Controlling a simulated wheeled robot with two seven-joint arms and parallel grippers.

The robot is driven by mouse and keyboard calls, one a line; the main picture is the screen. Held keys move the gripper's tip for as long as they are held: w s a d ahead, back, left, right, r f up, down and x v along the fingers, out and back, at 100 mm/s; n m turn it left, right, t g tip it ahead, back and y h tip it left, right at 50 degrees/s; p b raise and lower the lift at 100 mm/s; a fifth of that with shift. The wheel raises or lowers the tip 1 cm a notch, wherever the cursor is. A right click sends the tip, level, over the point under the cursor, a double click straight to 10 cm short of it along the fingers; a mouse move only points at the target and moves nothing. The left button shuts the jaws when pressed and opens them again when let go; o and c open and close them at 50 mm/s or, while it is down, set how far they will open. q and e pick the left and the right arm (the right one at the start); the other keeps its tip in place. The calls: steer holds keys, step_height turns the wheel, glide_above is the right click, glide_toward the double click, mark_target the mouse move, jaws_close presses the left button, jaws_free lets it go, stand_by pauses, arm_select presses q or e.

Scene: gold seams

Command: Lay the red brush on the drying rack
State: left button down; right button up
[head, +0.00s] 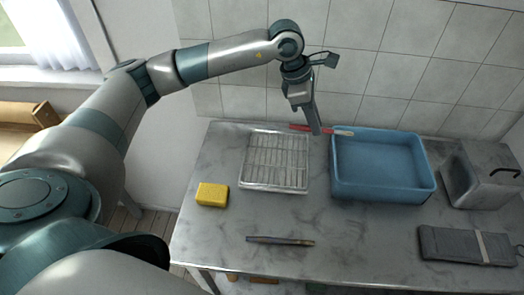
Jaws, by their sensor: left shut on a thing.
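The red brush (302,127) has a red shaft and a pale end on the right. My left gripper (316,130) is shut on the brush near its middle and holds it roughly level, at the back of the table. The brush's pale end reaches over the near-left back corner of the blue basin. The drying rack (275,187) is a pale wire rack lying flat on the table, to the left of and nearer than the gripper. Nothing shows on the rack. My right gripper is not in view.
The blue basin (383,197) stands right of the rack. A yellow sponge (212,194) lies left of the rack, and a dark slim tool (280,240) lies in front. A grey box (480,175) and a folded grey cloth (450,243) are at the right. A tiled wall is behind.

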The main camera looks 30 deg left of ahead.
arm_select(q)
steer(key=shift+w+a+n, duration=0.1)
steer(key=shift+a+n, duration=0.2)
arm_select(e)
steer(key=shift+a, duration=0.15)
arm_select(q)
steer(key=shift+a, duration=0.1)
